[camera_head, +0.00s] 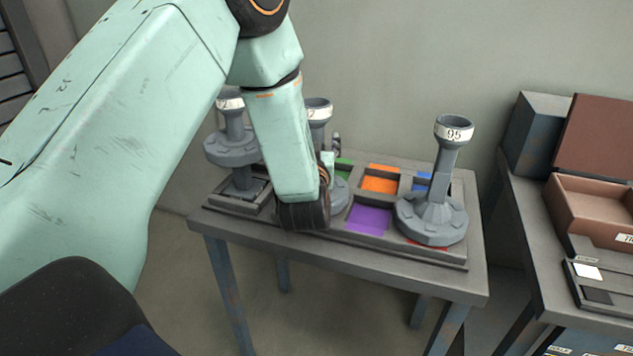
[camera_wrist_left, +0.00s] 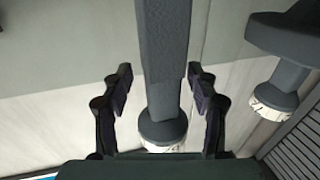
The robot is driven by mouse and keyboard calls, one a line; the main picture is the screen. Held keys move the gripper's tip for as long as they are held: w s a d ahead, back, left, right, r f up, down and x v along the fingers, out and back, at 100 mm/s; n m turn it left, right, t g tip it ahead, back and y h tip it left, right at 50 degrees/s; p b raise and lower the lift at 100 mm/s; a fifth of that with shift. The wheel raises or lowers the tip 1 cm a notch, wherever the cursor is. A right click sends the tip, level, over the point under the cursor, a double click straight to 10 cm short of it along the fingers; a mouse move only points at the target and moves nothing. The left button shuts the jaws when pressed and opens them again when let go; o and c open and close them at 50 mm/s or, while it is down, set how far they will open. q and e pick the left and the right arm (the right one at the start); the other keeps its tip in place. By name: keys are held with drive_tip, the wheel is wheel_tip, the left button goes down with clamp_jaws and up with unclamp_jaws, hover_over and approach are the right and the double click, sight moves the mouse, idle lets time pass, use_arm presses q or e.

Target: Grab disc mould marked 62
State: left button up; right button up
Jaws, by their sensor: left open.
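Three grey disc moulds, each with a post and a labelled cup, stand on the table. The middle mould (camera_head: 319,112) has a partly covered label; only a 2 is readable. My left gripper (camera_head: 328,156) is at its post, largely hidden behind my forearm. In the left wrist view, the open fingers (camera_wrist_left: 158,88) stand on either side of the post (camera_wrist_left: 163,60), with gaps between. The left mould (camera_head: 231,135) has a label that also seems to end in 2. The right mould (camera_head: 435,190) is marked 95. My right gripper is not in view.
The moulds' tray (camera_head: 455,255) has coloured recesses, including orange (camera_head: 380,180) and purple (camera_head: 368,219). The left mould stands close to my arm and also shows in the left wrist view (camera_wrist_left: 283,80). A cabinet with a brown open box (camera_head: 590,205) stands at right.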

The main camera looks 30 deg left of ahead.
use_arm(q)
drive_tip(key=shift+a, duration=0.2)
drive_tip(key=c, duration=0.4)
drive_tip(key=shift+d, duration=0.15)
drive_tip(key=c, duration=0.4)
clamp_jaws()
